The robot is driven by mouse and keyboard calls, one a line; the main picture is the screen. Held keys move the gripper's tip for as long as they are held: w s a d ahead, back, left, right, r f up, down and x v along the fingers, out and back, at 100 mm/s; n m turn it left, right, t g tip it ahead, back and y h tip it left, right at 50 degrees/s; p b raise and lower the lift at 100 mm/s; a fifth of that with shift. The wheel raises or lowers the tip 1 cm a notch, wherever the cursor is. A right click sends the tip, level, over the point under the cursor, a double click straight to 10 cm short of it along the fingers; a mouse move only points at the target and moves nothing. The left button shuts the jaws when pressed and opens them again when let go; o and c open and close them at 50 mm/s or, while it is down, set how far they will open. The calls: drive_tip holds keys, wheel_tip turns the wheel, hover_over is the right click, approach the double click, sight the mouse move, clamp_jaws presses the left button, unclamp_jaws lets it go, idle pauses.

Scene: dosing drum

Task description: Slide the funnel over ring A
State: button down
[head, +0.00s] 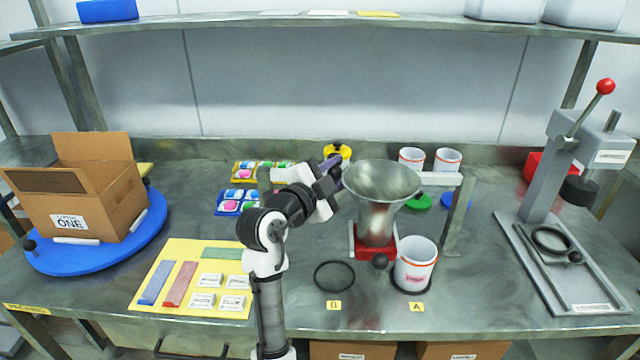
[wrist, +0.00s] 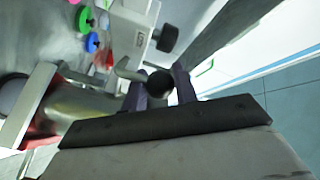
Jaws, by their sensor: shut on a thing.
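The metal funnel (head: 382,184) stands upright above a red base (head: 361,243), behind and left of ring A. Ring A (head: 411,292) is a black ring on the bench behind the "A" label (head: 416,307). A white cup with an orange band (head: 415,262) stands in it. My gripper (head: 333,170) is at the left side of the funnel's rim. In the wrist view my purple fingers are shut on a dark round knob (wrist: 159,83) with a bent grey rod (wrist: 128,70). What the rod joins is unclear.
An empty black ring B (head: 334,276) lies left of the cup. A black ball (head: 380,262) sits in front of the red base. A metal frame's right post (head: 457,215) stands right of the funnel. A lever press (head: 560,190) is far right, a carton (head: 85,195) far left.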

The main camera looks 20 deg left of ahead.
sight(359, 203)
drive_tip(key=w+d, duration=0.1)
drive_tip(key=d, duration=0.2)
drive_tip(key=w+d+b, duration=0.1)
drive_tip(key=d, duration=0.2)
drive_tip(key=d+b, duration=0.1)
drive_tip(key=d, duration=0.3)
drive_tip(key=shift+w, duration=0.4)
drive_tip(key=c, duration=1.1)
unclamp_jaws()
drive_tip(key=shift+d, duration=0.2)
drive_tip(key=shift+a, duration=0.1)
drive_tip(key=shift+s+a, duration=0.15)
drive_tip(key=b+v, duration=0.4)
drive_tip(key=v, duration=0.9)
drive_tip(key=shift+s, duration=0.2)
